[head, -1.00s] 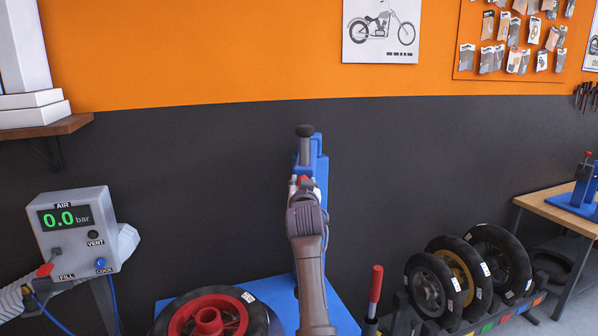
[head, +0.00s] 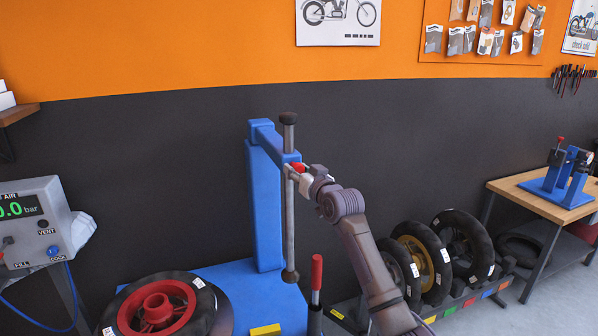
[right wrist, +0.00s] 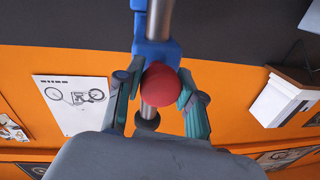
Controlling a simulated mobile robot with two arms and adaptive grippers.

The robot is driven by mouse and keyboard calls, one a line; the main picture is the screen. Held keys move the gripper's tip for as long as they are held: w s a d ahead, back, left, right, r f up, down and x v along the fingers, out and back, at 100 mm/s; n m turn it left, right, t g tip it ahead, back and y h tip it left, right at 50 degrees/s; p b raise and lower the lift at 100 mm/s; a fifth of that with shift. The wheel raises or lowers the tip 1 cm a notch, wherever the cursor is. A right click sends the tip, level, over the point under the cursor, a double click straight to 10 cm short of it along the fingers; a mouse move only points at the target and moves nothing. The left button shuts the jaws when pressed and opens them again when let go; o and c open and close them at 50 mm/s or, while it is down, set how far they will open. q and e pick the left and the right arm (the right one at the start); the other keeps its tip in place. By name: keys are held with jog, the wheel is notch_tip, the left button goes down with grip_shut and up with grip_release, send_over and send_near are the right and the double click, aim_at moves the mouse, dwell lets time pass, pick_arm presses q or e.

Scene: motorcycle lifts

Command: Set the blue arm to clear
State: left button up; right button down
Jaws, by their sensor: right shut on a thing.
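The blue arm (head: 276,140) sits atop a blue column (head: 264,205) in the head view. It reaches forward and to the right of the column. A grey vertical rod (head: 289,225) with dark ends passes through its outer end; the rod also shows in the right wrist view (right wrist: 158,18). A red ball knob (right wrist: 160,86) is at the arm's end. My right gripper (head: 302,172) is shut on this knob, with one finger on each side in the right wrist view. My left gripper is not in view.
A wheel with a red rim (head: 158,310) lies at the blue base (head: 235,285), left of the rod. A red-handled lever (head: 316,273) stands in front. Several tyres (head: 425,262) stand in a rack at right. An air box (head: 35,225) is at left.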

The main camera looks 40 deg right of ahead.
jog(key=shift+d+r, duration=0.15)
jog(key=shift+d, duration=0.1)
jog(key=c, duration=1.1)
grip_release()
jog(key=shift+c, duration=0.2)
jog(key=shift+o, duration=2.2)
jog(key=shift+d, duration=0.3)
jog(key=shift+a, duration=0.1)
jog(key=shift+s+a, duration=0.1)
jog(key=shift+s, duration=0.05)
jog(key=shift+s+a, duration=0.1)
jog(key=shift+s, duration=0.2)
jog(key=s+a, duration=0.1)
jog(key=s, duration=1)
